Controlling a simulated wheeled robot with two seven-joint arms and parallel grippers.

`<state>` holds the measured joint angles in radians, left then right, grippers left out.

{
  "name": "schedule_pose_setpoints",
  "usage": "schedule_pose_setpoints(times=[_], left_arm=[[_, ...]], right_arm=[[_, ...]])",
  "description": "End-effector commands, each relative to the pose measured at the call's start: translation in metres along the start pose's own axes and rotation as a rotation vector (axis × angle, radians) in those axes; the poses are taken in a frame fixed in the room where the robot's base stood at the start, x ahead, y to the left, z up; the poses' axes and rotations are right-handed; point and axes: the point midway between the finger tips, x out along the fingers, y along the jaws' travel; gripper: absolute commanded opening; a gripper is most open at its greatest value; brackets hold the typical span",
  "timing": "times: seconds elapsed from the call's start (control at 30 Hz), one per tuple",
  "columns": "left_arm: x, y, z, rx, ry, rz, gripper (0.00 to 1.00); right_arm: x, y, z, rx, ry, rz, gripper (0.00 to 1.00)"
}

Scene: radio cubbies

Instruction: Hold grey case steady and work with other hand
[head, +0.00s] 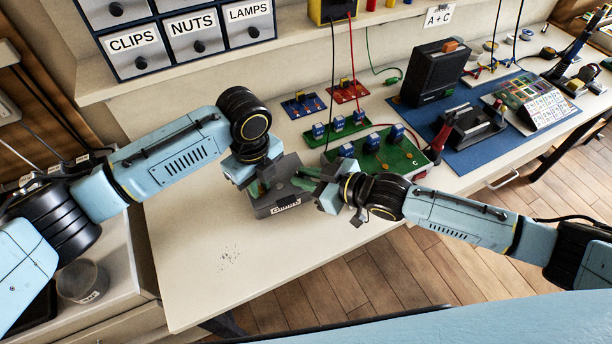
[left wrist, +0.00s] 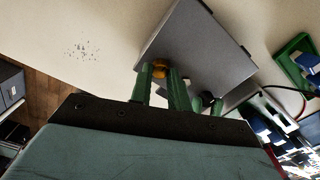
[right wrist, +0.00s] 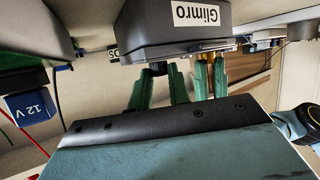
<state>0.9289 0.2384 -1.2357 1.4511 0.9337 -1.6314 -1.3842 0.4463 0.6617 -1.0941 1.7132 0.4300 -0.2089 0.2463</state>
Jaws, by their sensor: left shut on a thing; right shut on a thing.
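The grey case (head: 288,206) sits on the near part of the bench, with a "Glimro" label on its front. In the left wrist view its flat grey face (left wrist: 195,48) is close. My left gripper (head: 256,190) is at the case's left side, its green fingers shut around a brass knob (left wrist: 160,68) there. My right gripper (head: 306,180) is at the case's right side. The right wrist view shows its green fingers closed around a small dark, brass-tinted knob (right wrist: 158,68) beside the case (right wrist: 160,32); the exact contact is partly hidden.
Green circuit boards (head: 400,158) with blue parts lie just right of the case. A blue mat (head: 465,158) holds a dark radio (head: 432,75) and tools. Labelled drawers (head: 190,48) stand at back left. The bench front left is clear except for small specks (head: 230,257).

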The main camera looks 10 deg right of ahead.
Motion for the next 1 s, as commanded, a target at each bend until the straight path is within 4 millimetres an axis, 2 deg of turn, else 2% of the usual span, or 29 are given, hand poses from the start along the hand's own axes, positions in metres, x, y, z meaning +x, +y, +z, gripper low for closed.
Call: schedule_pose_setpoints(times=[0.23, 0.27, 0.4, 0.43, 0.77, 0.87, 1.0], left_arm=[[0.0, -0.001, 0.0, 0.0, 0.001, -0.002, 0.0], [0.0, -0.001, 0.0, 0.0, 0.001, -0.002, 0.0], [0.0, 0.0, 0.0, 0.0, 0.001, -0.002, 0.0], [0.0, 0.0, 0.0, 0.0, 0.001, -0.002, 0.0], [0.0, 0.0, 0.0, 0.0, 0.001, -0.002, 0.0], [0.0, 0.0, 0.0, 0.0, 0.0, -0.001, 0.0], [0.0, 0.0, 0.0, 0.0, 0.0, -0.001, 0.0]], right_arm=[[0.0, 0.0, 0.0, -0.002, 0.001, -0.001, 0.0], [0.0, 0.0, 0.0, -0.002, 0.001, 0.0, 0.21], [0.0, 0.0, 0.0, -0.001, 0.001, 0.0, 0.39], [0.0, 0.0, 0.0, -0.001, 0.0, 0.0, 0.41], [-0.004, 0.0, 0.001, 0.0, -0.001, 0.001, 0.41], [-0.016, 0.001, 0.002, 0.0, -0.002, 0.002, 0.41], [-0.043, 0.001, 0.002, 0.0, -0.004, 0.002, 0.41]])
